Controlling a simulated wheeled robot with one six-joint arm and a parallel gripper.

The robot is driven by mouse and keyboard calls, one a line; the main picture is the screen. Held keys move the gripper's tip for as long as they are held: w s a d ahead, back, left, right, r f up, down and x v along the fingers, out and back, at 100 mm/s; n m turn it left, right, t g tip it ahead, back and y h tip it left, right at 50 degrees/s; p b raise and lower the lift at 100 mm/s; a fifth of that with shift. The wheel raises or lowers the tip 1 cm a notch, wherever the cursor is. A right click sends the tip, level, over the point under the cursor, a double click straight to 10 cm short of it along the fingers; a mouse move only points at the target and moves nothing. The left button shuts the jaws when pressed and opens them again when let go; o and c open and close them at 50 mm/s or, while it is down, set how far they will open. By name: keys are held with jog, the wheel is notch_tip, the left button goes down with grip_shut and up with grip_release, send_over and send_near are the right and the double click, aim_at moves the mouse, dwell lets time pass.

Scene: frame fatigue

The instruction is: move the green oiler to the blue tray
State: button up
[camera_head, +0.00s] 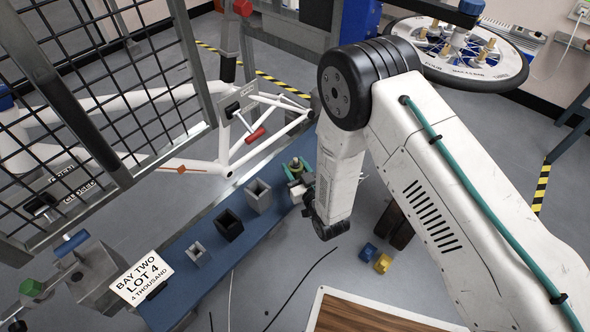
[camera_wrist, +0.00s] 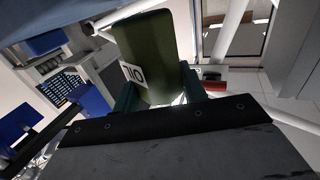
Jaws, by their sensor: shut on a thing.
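The green oiler (camera_wrist: 150,50) fills the upper middle of the wrist view, dark green with a white label. My gripper (camera_wrist: 160,92) is shut on it, one teal finger on each side of its lower part. In the head view my gripper (camera_head: 297,169) is small, by the right end of a long blue surface (camera_head: 200,274). A little of the oiler may show between the fingers there. I cannot tell whether the oiler touches anything below. I cannot make out a separate blue tray for certain.
A grey square holder (camera_head: 258,196), a black one (camera_head: 229,225) and a smaller grey one (camera_head: 198,254) stand on the blue surface. A white bicycle frame (camera_head: 160,163) and a black mesh panel (camera_head: 70,90) lie left. Small blue and yellow blocks (camera_head: 383,263) lie on the floor.

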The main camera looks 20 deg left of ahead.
jog(key=shift+f, duration=0.55)
jog(key=shift+f, duration=0.15)
jog(key=o, duration=1)
jog(key=shift+o, duration=0.2)
